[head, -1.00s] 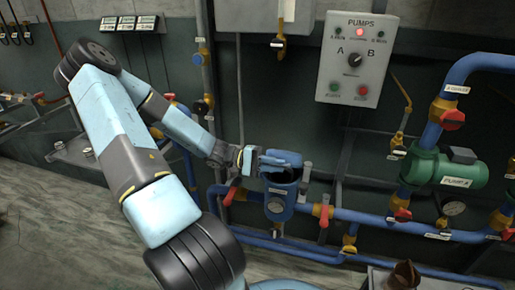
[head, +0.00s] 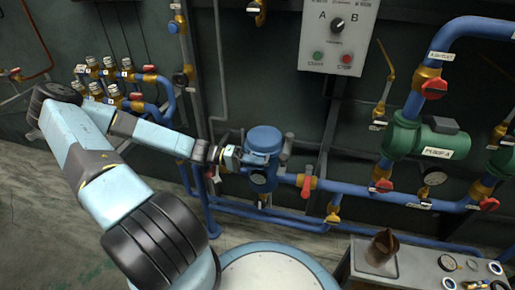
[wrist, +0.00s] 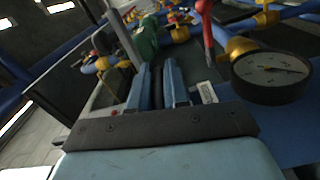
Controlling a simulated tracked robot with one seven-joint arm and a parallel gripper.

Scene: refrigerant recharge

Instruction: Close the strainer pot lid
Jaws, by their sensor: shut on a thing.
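The strainer pot (head: 261,183) is a blue vessel on the blue pipe line, left of a red-handled valve in the head view. Its round blue lid (head: 263,138) sits over the pot's top, and no dark opening shows. Whether it is fully seated cannot be told. My gripper (head: 234,158) reaches in from the left and is at the lid's left side, shut on the lid. The exact contact is hidden.
The red-handled valve (head: 307,187) stands close right of the pot. The green pump (head: 424,140) and pump control panel (head: 338,32) are farther right. A pressure gauge (wrist: 270,75) is right of my fingers in the wrist view. A grey bench (head: 420,262) is at lower right.

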